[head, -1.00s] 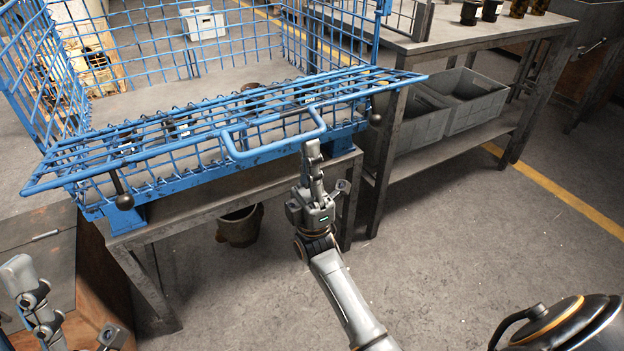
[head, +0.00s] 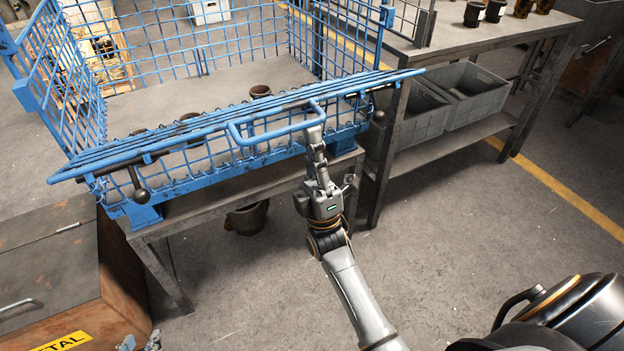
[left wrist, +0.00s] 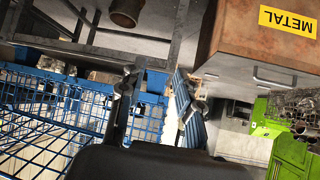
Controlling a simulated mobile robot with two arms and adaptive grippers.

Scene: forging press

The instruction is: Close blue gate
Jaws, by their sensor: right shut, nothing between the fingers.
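The blue gate (head: 215,122) is the barred front flap of the blue mesh cage (head: 190,165) in the head view. It is seen nearly edge-on, tilted up above the cage's lower front mesh. Its U-shaped handle (head: 280,133) points toward me. My right gripper (head: 315,135) is shut and empty, its fingertips at the right end of the handle; I cannot tell whether they touch it. My left gripper barely shows at the bottom left of the head view.
Dark ball-ended latch levers (head: 139,192) sit at both gate ends. The cage stands on a metal table (head: 190,222) and holds a few dark cups (head: 260,91). A brown metal box (head: 50,260) is at left; a workbench with grey bins (head: 475,95) is at right. Floor in front is open.

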